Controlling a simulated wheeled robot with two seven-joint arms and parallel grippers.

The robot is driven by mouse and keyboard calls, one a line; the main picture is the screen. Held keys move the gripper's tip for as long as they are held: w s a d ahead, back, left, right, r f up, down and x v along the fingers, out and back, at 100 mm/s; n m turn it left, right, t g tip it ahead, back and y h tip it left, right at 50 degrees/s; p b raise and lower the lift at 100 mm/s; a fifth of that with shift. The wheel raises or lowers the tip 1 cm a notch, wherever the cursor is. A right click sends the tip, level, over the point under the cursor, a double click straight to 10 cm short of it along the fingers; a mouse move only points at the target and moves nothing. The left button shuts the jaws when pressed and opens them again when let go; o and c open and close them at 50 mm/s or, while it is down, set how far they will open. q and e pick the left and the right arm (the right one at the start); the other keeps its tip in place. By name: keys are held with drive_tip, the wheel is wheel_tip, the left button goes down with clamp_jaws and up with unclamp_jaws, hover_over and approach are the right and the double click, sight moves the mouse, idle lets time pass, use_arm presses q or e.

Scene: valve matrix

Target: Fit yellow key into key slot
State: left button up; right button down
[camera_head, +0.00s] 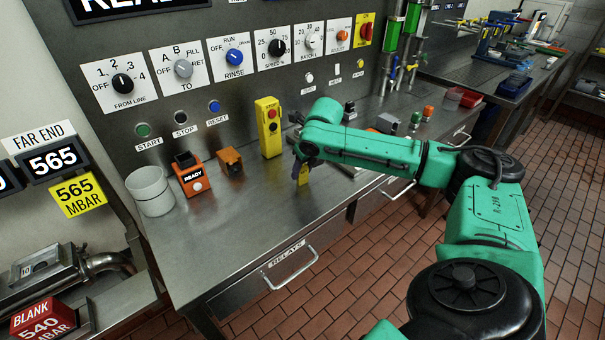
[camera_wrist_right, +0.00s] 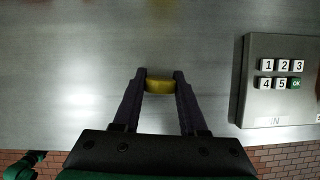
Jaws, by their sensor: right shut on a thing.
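The yellow key (camera_head: 303,175) hangs from my right gripper (camera_head: 306,160) over the front part of the steel bench, left of my green forearm. In the right wrist view, the two dark fingers of my right gripper (camera_wrist_right: 160,78) are shut on the yellow key (camera_wrist_right: 160,86), with bare bench metal around it. I cannot make out for certain which opening is the key slot. An orange box marked READY (camera_head: 194,178) with a dark raised top stands on the bench to the left, apart from the key. My left gripper is out of view.
A smaller orange block (camera_head: 230,161) and a yellow button box (camera_head: 269,128) stand near the back panel. A white cup (camera_head: 150,191) is at the left end. A grey keypad (camera_wrist_right: 281,82) lies right of my gripper. The bench front left of the key is clear.

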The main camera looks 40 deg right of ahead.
wheel_tip(320, 180, up, 20)
drive_tip(key=p, duration=0.1)
